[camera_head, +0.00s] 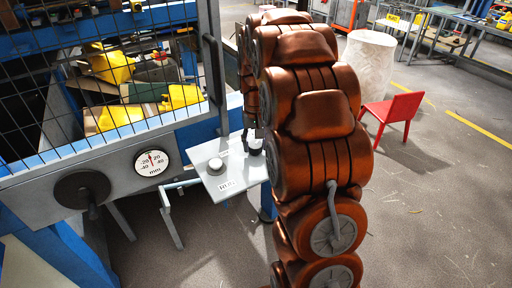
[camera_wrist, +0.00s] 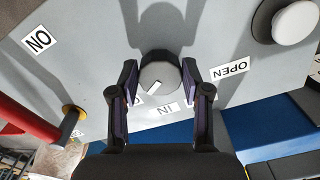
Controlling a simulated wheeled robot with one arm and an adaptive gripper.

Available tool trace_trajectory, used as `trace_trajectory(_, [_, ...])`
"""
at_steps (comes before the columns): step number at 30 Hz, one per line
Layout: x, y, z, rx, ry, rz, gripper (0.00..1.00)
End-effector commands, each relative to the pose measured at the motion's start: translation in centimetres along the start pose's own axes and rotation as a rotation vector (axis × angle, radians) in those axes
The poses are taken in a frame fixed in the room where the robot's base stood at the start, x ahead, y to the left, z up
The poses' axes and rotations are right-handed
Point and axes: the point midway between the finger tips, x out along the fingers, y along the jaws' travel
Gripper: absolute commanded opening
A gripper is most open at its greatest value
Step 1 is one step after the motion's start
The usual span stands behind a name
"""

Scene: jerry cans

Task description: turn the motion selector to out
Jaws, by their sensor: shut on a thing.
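The motion selector appears to be the round grey knob (camera_wrist: 160,75) with a short white mark in the wrist view. The mark sits on its lower left part, angled toward the lower left. My gripper (camera_wrist: 160,76) is shut on the knob, one finger at each side. An "IN" label (camera_wrist: 168,108) lies just below the knob. Another small label beside the left finger is mostly hidden, its word unreadable. In the head view my gripper (camera_head: 250,141) is over the right side of the grey panel (camera_head: 203,153), partly hidden by my arm.
A red bar (camera_wrist: 28,118) lies left. A dial gauge (camera_head: 151,162) and mesh cage (camera_head: 100,80) stand left in the head view.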

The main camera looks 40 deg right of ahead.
Motion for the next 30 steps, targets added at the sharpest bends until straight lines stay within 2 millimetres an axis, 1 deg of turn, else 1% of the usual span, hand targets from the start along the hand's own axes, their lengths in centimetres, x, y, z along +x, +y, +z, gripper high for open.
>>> trace_trajectory(7, [0.07,-0.01,-0.02,0.05,0.0,0.0,0.13])
trace_trajectory(19, [0.01,-0.01,0.0,0.055,0.0,0.0,0.13])
trace_trajectory(20, [0.01,-0.01,0.0,0.055,0.0,0.0,0.5])
trace_trajectory(26, [0.0,-0.02,0.0,0.054,0.0,0.001,0.71])
trace_trajectory(30, [0.0,-0.03,0.0,0.054,0.0,0.0,0.72])
